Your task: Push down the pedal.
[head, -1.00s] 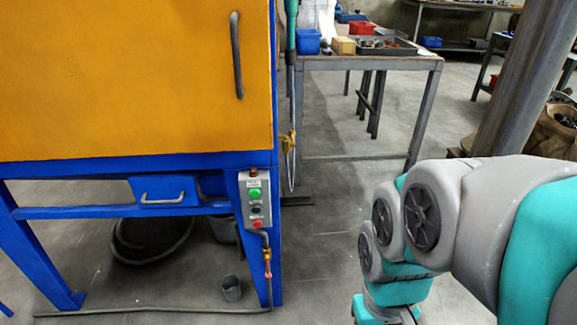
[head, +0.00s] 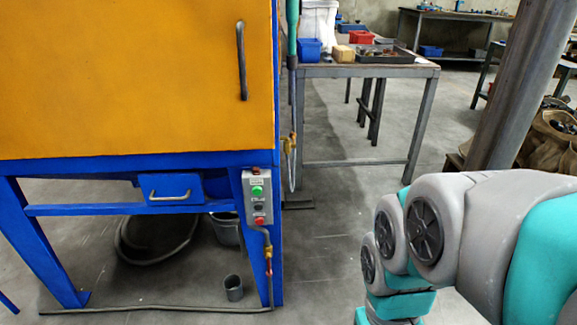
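The drum blaster has an orange door (head: 130,80) and a blue frame (head: 40,245). A long thin grey bar (head: 150,309) runs close to the floor along the blaster's front, between its legs. It looks like the pedal, though I cannot be sure; no other clear pedal shows. My arm comes in from the right and bends down past the bottom edge, to the right of the blaster and the bar. My gripper is out of the picture, so its opening and any contact are hidden.
A control box (head: 258,198) with buttons sits on the blaster's front right leg. A small grey cup (head: 234,288) stands behind the bar, with a bucket (head: 224,229) and coiled hose (head: 130,252) farther back. A metal table (head: 425,72) stands behind. The floor between blaster and arm is clear.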

